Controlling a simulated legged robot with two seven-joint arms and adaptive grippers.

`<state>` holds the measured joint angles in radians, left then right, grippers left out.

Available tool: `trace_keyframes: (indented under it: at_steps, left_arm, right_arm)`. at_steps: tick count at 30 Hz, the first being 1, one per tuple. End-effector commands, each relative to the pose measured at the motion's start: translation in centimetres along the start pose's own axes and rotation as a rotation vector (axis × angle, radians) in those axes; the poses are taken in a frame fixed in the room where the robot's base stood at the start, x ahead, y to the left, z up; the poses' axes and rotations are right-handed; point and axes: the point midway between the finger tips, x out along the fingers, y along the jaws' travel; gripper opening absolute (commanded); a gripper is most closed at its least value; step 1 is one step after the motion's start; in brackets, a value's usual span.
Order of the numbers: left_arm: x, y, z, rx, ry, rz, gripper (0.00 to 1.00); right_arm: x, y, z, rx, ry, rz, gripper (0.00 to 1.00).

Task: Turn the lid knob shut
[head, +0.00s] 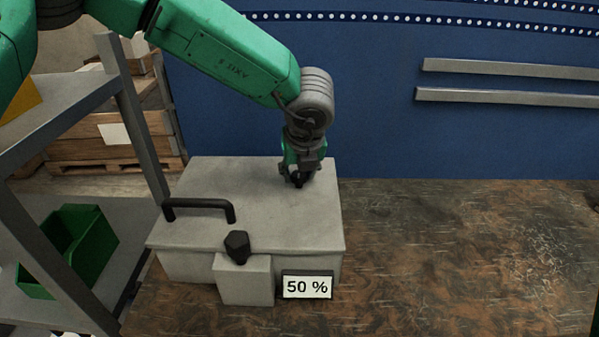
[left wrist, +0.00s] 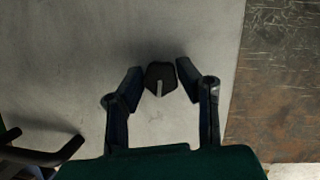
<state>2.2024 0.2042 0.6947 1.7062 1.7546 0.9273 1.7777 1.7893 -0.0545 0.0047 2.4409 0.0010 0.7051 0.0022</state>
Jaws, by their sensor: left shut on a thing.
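The lid knob (left wrist: 160,81) is a dark, faceted knob with a pale pointer line, on the grey lid (head: 265,200) of a box. In the left wrist view it sits between the two fingers, its line pointing down the picture. My left gripper (head: 298,181) points down over the back right part of the lid. In the left wrist view my left gripper (left wrist: 161,76) is shut on the lid knob, one finger at each side. In the head view the gripper mostly hides this knob. My right gripper is not in view.
A black handle (head: 198,205) stands on the lid's left side. Another black knob (head: 237,246) sits on a grey block at the box's front, beside a "50 %" sign (head: 307,287). A shelf with a green bin (head: 82,240) stands left. The bench (head: 460,260) is clear to the right.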

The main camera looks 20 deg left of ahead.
Motion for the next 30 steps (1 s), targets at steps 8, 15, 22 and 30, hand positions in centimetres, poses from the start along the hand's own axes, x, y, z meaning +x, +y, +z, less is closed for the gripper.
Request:
trace_keyframes:
  at_steps: [8,15,22,30]
  left_arm:
    - [0.38,0.09,-0.72,-0.045,0.015,0.027,0.00]
    - [0.37,0.06,-0.73,-0.050,0.015,0.028,0.00]
    - [0.35,0.03,-0.70,-0.050,0.015,0.027,0.49]
    - [0.14,-0.05,-0.31,-0.052,0.007,0.023,0.49]
  right_arm:
    - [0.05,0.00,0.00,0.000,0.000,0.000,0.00]
    - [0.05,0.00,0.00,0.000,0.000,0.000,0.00]
    - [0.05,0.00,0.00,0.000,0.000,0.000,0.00]
    - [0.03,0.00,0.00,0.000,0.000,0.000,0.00]
